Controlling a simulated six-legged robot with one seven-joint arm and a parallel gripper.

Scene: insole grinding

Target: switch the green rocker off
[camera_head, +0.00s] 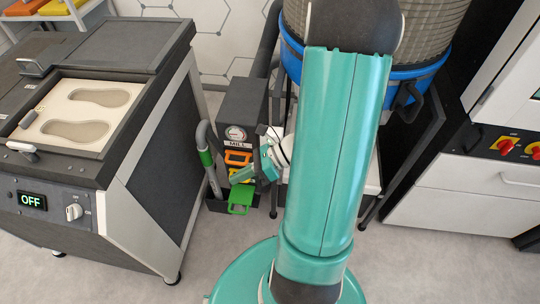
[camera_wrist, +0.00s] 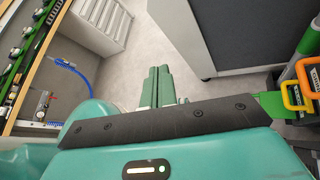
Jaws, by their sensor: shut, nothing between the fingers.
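My gripper (camera_head: 236,178) is shut and empty in the head view, in front of the dark post labelled MILL (camera_head: 240,105). In the wrist view, the two green fingers of my gripper (camera_wrist: 159,70) are together, pointing over the grey floor. A bright green part (camera_head: 240,198) sits low at the post, just below my fingers. A green part (camera_wrist: 272,104) also shows at the right of the wrist view, apart from the fingers. I cannot tell whether either is the rocker, or read any switch position. My gripper partly covers the post's front.
An orange loop (camera_head: 238,157) is on the post under a round gauge (camera_head: 236,134). A grey hose with a green band (camera_head: 205,157) stands left of it. The grinding machine (camera_head: 150,150) at left shows OFF. A blue-rimmed drum (camera_head: 290,60) is behind my arm.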

